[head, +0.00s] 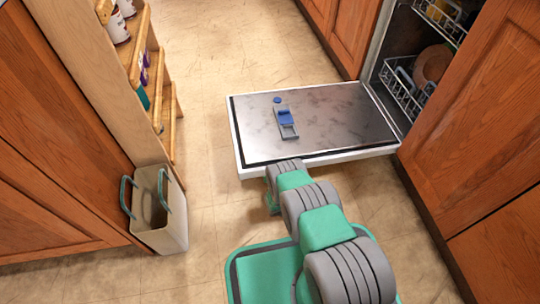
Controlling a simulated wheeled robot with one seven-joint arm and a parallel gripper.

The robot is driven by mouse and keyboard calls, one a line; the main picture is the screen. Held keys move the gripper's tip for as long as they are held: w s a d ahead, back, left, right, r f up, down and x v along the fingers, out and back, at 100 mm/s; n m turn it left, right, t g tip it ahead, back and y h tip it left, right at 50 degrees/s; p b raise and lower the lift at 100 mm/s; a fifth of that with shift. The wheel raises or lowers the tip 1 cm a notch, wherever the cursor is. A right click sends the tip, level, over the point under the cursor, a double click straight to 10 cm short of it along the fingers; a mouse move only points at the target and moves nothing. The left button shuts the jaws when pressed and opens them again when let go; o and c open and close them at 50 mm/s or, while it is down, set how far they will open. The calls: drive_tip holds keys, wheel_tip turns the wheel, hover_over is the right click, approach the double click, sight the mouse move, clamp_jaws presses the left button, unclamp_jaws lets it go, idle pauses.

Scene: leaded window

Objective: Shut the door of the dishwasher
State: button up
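The dishwasher door (345,122) is folded down flat, low above the floor, with its metal inner face up. A blue and grey dispenser (287,122) sits on that face, with a small round blue cap (277,100) beside it. The dishwasher opening (385,58) is at the upper right, and the door reaches left from it. My grey and green arm reaches from the bottom of the view to the door's near edge. Its far end is at or just below that edge. My gripper's fingers cannot be made out, and contact with the door cannot be told.
Racks (402,88) with dishes show inside the dishwasher. Wooden cabinets (490,110) flank the opening. A beige bin (160,222) with green handles stands at the left, below a wooden shelf unit (128,55) with jars. Tiled floor (215,60) is free left of and behind the door.

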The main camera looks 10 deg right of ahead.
clamp_jaws()
drive_tip(key=shift+d, duration=0.1)
idle(0.6)
